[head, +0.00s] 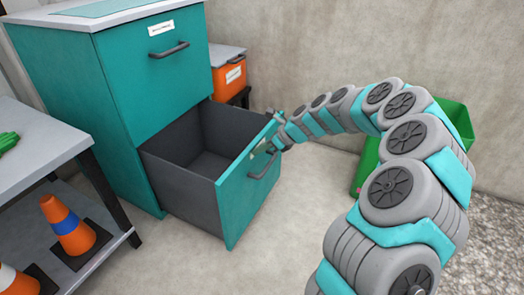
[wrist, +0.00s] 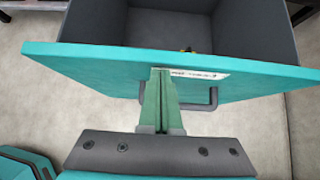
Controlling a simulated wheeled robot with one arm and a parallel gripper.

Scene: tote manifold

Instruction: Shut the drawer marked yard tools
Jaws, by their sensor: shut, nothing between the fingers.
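A teal cabinet (head: 120,100) stands at the left with its lower drawer (head: 240,195) pulled well out; its grey inside looks mostly empty from the head. In the wrist view the drawer front (wrist: 100,62) spans the picture, with a white label (wrist: 200,74) too slanted to read and a dark handle (wrist: 213,100). My gripper (head: 272,143) is shut and empty at the outer face of this front, near its top edge and beside the label. In the wrist view its green fingers (wrist: 160,75) overlap the front; whether they touch it I cannot tell.
The upper drawer (head: 155,70) is shut, its label unreadable. An orange box (head: 230,78) stands behind, a green bin (head: 455,115) at right. A table (head: 30,150) with traffic cones (head: 68,225) below stands left.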

